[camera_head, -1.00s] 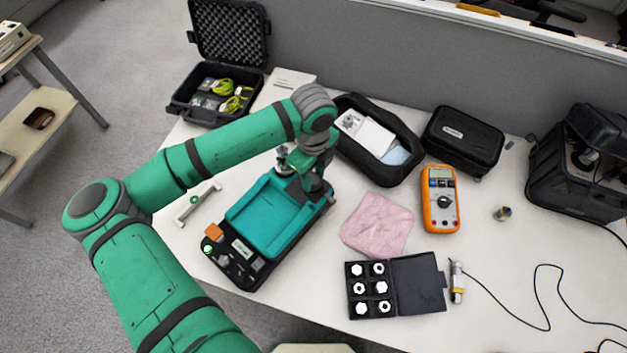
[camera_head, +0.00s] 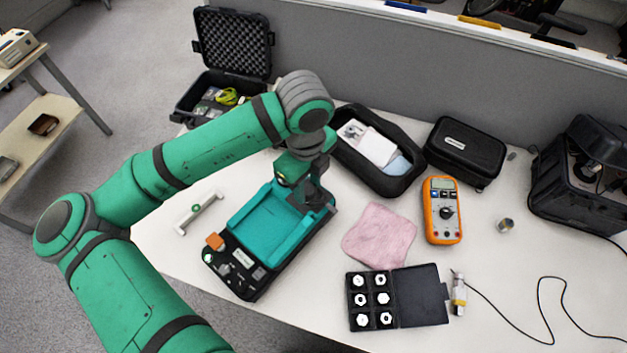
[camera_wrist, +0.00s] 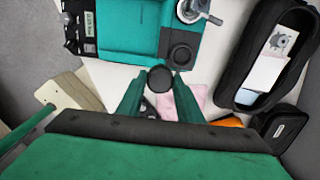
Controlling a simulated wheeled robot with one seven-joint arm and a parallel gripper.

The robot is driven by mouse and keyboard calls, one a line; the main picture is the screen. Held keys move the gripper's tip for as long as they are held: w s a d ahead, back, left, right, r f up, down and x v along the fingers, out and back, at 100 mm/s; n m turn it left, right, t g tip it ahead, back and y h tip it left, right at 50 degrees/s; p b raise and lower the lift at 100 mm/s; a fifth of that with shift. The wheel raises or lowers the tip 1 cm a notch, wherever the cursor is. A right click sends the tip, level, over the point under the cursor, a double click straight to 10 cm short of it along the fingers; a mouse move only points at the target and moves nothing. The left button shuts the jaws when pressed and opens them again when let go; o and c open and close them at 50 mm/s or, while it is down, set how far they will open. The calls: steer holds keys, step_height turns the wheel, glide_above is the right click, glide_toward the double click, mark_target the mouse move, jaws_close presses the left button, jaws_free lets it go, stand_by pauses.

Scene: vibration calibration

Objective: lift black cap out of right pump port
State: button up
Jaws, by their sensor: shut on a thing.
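The pump, a teal body on a black base (camera_head: 232,268), stands on the table below my arm in the head view; its teal side (camera_wrist: 128,28) fills the upper wrist view. The black cap (camera_wrist: 159,78) is a dark round piece between my fingertips. My gripper (camera_wrist: 159,84) is shut on it. In the wrist view the cap appears just below the pump's edge, beside a dark round port (camera_wrist: 181,55) at the pump's corner, and looks clear of it. In the head view my gripper (camera_head: 309,197) is over the pump's far right corner; the cap is hidden there.
An open black pouch (camera_head: 395,185) lies behind and right of the pump. A pink cloth (camera_head: 380,236), an orange multimeter (camera_head: 442,210) and a black box of white fittings (camera_head: 352,318) lie to the right. A white bar handle (camera_head: 200,212) lies left. An open case (camera_head: 232,45) stands behind.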

steer(key=s+a+r, duration=0.2)
steer(key=s+r, duration=0.5)
steer(key=s, duration=0.1)
steer(key=shift+a+r, duration=0.25)
steer(key=shift+r, duration=0.1)
stand_by(0.4)
